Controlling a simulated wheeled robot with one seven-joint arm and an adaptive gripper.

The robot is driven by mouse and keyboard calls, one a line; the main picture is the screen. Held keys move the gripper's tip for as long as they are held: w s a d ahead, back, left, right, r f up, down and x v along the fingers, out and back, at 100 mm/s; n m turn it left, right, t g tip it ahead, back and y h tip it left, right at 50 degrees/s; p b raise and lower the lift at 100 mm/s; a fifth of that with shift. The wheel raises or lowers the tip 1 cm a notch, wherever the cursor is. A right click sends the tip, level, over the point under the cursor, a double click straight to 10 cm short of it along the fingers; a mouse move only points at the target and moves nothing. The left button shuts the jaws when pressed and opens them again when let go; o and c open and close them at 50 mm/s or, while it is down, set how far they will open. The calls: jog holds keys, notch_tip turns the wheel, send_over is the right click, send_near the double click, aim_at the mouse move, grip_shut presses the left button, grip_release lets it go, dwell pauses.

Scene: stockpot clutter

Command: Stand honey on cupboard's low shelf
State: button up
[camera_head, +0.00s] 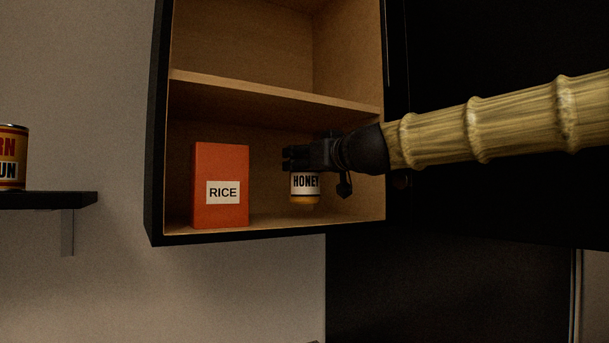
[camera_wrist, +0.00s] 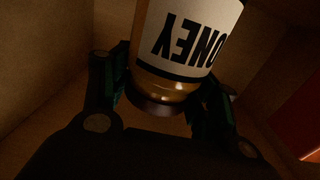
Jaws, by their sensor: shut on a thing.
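The honey jar (camera_head: 305,184) has a white HONEY label and amber contents. It is inside the cupboard's low compartment, upright, to the right of the rice box. My gripper (camera_head: 291,158) reaches in from the right and is shut around the top of the jar, hiding its upper part. In the wrist view the jar (camera_wrist: 185,45) stands between the two fingers, with its dark lid end near the palm and its label upside down. The low shelf (camera_head: 270,222) is the compartment's floor. I cannot tell for sure whether the jar's base touches it; it looks slightly above.
A red RICE box (camera_head: 220,190) stands on the low shelf at left, with a gap to the jar. A middle shelf board (camera_head: 270,93) lies above my gripper. The dark cupboard door (camera_head: 480,60) is open at right. A can (camera_head: 12,158) stands on a wall shelf (camera_head: 50,200).

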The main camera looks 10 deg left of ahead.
aim_at(305, 175)
jog(key=shift+w+f, duration=0.1)
jog(key=shift+f, duration=1.65)
jog(key=shift+f, duration=0.15)
jog(key=o, duration=1.5)
jog(key=b+v, duration=0.2)
jog(key=v, duration=1)
